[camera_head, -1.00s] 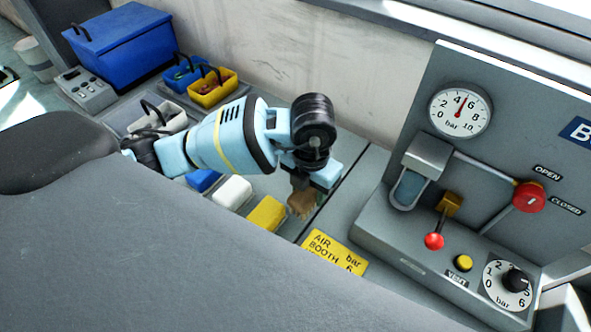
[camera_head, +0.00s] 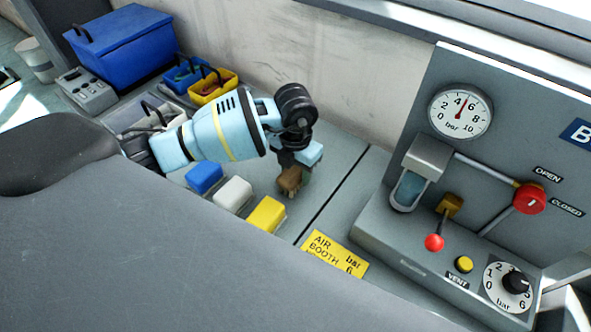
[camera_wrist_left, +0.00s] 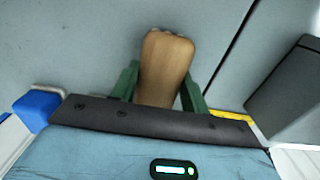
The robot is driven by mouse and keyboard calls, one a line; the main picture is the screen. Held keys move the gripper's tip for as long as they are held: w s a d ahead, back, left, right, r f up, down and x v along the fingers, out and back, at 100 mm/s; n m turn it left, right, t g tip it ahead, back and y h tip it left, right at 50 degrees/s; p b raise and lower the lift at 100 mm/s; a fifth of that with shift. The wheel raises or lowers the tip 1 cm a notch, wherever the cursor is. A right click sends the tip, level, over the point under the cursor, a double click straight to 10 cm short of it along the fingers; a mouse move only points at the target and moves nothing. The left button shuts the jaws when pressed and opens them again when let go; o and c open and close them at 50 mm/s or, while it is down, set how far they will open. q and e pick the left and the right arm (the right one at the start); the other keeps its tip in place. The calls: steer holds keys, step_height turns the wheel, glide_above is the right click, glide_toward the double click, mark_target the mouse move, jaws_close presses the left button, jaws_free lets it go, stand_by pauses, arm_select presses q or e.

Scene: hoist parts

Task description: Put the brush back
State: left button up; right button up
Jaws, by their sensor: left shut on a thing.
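The brush (camera_wrist_left: 166,68) shows in the left wrist view as a light wooden block, with a paler, lumpy edge at its far end. My left gripper (camera_wrist_left: 160,85) is shut on it, a green finger on each side. In the head view the brush (camera_head: 288,181) is a small brown shape below my left gripper (camera_head: 296,175), over the grey bench top behind the yellow block. I cannot tell whether the brush touches the bench. My right gripper is not in view.
Blue (camera_head: 204,177), white (camera_head: 233,193) and yellow (camera_head: 267,214) blocks stand in a row. Small blue and yellow baskets (camera_head: 213,86) and a blue box (camera_head: 122,42) are at the back left. A gauge panel (camera_head: 500,150) stands at the right. Bench around the brush is clear.

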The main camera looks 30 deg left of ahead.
mark_target(296, 170)
arm_select(q)
steer(key=shift+f, duration=0.2)
steer(key=shift+f, duration=0.2)
steer(key=o, duration=1)
steer(key=shift+c, duration=0.2)
steer(key=shift+r, duration=0.1)
step_height(296, 170, up, 12)
steer(key=shift+p, duration=0.35)
